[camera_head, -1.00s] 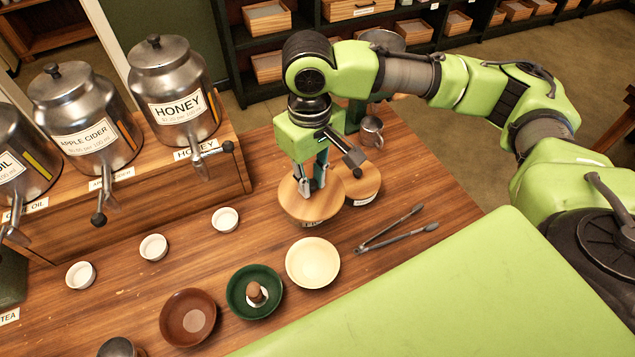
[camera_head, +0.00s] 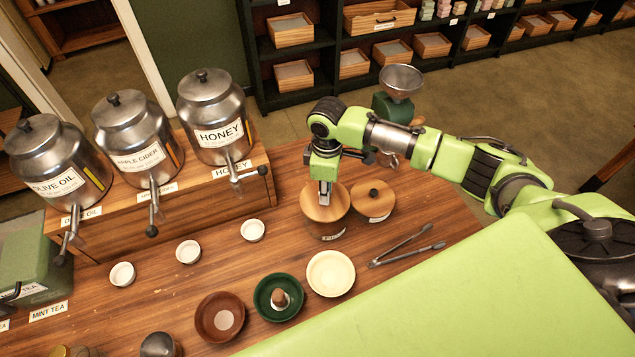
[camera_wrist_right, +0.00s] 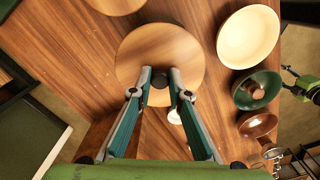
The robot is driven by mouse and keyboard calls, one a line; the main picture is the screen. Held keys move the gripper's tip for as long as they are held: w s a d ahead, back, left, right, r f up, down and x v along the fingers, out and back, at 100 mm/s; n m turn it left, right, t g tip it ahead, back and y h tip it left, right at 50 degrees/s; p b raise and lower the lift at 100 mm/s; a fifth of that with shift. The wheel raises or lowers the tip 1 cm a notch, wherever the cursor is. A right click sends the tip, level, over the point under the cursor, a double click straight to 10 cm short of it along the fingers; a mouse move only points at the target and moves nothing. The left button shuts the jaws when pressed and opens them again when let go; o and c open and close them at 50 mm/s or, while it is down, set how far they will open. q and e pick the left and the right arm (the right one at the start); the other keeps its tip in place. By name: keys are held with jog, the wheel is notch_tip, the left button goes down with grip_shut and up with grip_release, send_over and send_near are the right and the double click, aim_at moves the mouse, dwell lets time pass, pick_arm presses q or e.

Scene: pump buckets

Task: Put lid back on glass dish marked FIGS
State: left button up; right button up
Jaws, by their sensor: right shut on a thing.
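The round wooden lid (camera_head: 322,208) lies level over the glass dish marked FIGS (camera_head: 333,236), whose label shows just below the lid's front edge. Most of the dish is hidden under the lid, and I cannot tell whether a small gap remains. My right gripper (camera_head: 325,198) points down at the lid's middle. In the right wrist view its two fingertips (camera_wrist_right: 160,84) are shut on the lid's dark knob, with the lid (camera_wrist_right: 150,50) spread out beyond them.
A second lidded dish (camera_head: 373,199) stands close on the right. Tongs (camera_head: 405,248) and a cream bowl (camera_head: 331,273) lie in front, with a green bowl (camera_head: 279,297) and a brown bowl (camera_head: 220,317) further left. Small white cups and metal dispensers (camera_head: 215,125) stand to the left.

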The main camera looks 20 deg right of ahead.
jog(key=shift+d+f, duration=0.2)
jog(key=shift+f, duration=0.35)
notch_tip(320, 180, down, 4)
jog(key=b, duration=0.5)
jog(key=shift+d, duration=0.1)
jog(key=shift+f, duration=0.65)
jog(key=shift+s+p, duration=0.1)
jog(key=shift+p, duration=0.25)
jog(key=shift+f+p, duration=0.45)
jog(key=shift+f, duration=0.05)
dwell(0.8)
jog(key=o, duration=0.8)
